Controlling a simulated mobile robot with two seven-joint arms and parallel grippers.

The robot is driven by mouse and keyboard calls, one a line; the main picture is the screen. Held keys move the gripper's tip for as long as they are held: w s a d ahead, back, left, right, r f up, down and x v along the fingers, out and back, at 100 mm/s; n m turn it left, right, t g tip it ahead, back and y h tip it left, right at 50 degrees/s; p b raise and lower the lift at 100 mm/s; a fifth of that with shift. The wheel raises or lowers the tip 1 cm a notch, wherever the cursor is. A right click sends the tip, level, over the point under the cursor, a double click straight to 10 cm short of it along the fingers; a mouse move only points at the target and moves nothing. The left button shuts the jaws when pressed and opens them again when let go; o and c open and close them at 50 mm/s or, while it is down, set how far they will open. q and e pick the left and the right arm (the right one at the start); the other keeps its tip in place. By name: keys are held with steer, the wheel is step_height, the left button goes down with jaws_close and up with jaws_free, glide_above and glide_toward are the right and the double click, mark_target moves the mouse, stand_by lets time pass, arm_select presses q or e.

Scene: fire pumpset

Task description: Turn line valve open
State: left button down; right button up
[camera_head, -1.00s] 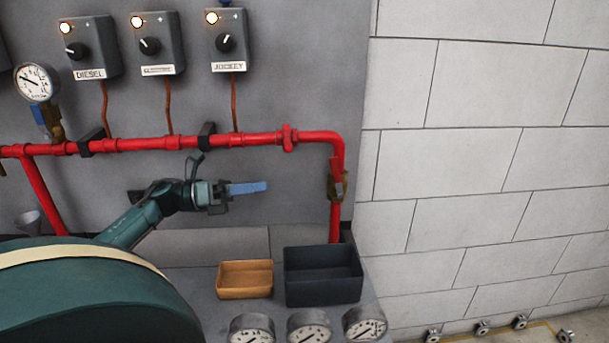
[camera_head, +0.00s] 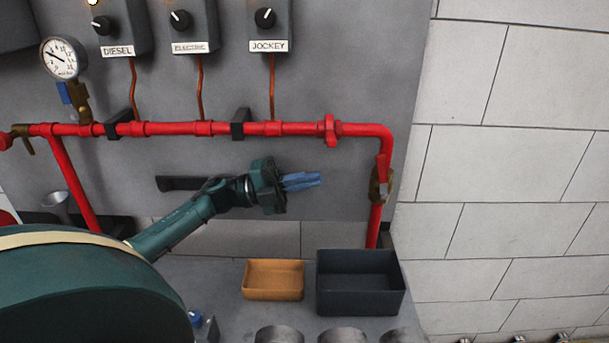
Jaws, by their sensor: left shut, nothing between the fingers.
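A brass-coloured valve (camera_head: 376,190) sits on the right-hand vertical part of the red pipe (camera_head: 262,129). A red lever-like piece (camera_head: 383,168) shows at it, roughly along the pipe. I cannot tell its exact setting. My left gripper (camera_head: 318,179) comes in from the left, below the horizontal pipe. Its blue fingers are shut with nothing between them and point right towards this valve, with a visible gap before it. My right gripper is not in view.
An orange tray (camera_head: 273,294) and a dark bin (camera_head: 361,303) stand below on the grey bench. A pressure gauge (camera_head: 60,60) with a blue-handled valve (camera_head: 65,93) is at upper left. Another brass valve (camera_head: 22,135) is at the far left. Control boxes hang above.

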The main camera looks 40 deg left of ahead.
arm_select(q)
steer(key=p, duration=0.2)
glide_toward(383, 177)
steer(key=w+d+r, duration=0.3)
steer(key=shift+w+d+r, duration=0.2)
steer(key=shift+w+d, duration=0.1)
steer(key=shift+d, duration=0.2)
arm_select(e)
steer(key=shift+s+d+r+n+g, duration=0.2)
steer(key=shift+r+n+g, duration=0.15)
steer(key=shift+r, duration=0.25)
arm_select(q)
steer(key=shift+w+d+r, duration=0.5)
steer(key=shift+d+r, duration=0.2)
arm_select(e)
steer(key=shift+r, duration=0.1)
arm_select(q)
steer(key=shift+a, duration=0.1)
